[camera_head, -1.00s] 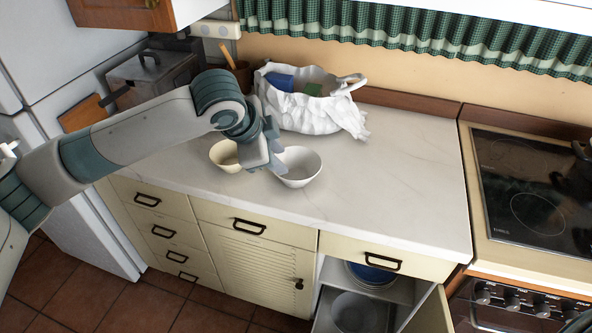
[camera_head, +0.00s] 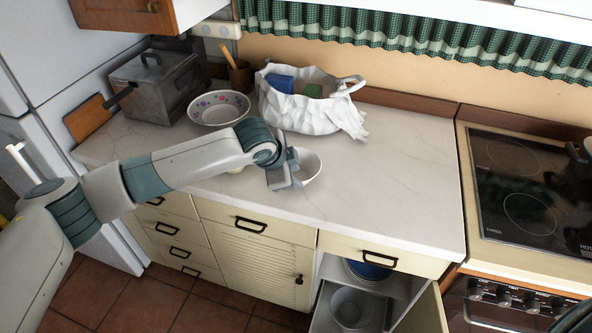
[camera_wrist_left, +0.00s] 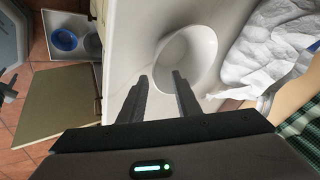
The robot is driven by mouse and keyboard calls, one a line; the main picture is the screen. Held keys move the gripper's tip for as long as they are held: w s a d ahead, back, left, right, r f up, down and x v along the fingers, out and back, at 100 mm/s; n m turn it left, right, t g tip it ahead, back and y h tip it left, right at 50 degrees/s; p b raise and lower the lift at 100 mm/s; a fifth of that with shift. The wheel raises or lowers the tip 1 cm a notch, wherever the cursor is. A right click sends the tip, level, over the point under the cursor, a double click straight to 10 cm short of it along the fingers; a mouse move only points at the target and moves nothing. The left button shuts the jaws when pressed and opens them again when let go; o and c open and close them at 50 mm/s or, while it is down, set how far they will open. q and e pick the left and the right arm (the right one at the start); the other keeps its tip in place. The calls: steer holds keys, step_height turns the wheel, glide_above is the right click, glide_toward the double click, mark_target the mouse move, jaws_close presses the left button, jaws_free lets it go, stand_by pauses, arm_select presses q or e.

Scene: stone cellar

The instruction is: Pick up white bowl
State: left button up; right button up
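The white bowl (camera_head: 312,168) stands upright on the counter, empty, its left part hidden behind my left gripper (camera_head: 287,180) in the head view. In the left wrist view the white bowl (camera_wrist_left: 196,50) lies just beyond the fingers. My left gripper (camera_wrist_left: 160,80) is open, its two dark fingers apart with nothing held. One fingertip overlaps the bowl's near rim; the other is just outside it. I cannot tell whether they touch. A small dark pronged shape (camera_wrist_left: 8,88) at the left edge may be my right gripper; its state is unclear.
A flower-patterned bowl (camera_head: 219,108) and a metal box-like pot (camera_head: 152,88) stand at the back left. A white bag-shaped basket (camera_head: 300,112) is behind the bowl. A smaller cream bowl is mostly hidden by my arm. The right counter is clear; a cooktop (camera_head: 530,190) follows. A lower cupboard is open.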

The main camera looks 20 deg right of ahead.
arm_select(q)
steer(key=shift+w+d+f+p, duration=0.1)
steer(key=shift+d+f+p, duration=0.2)
steer(key=shift+f+p, duration=0.45)
steer(key=shift+p+x, duration=0.55)
steer(key=shift+x, duration=0.5)
steer(key=shift+w+d+f, duration=0.15)
steer(key=shift+d+f, duration=0.05)
steer(key=shift+f, duration=0.5)
jaws_close()
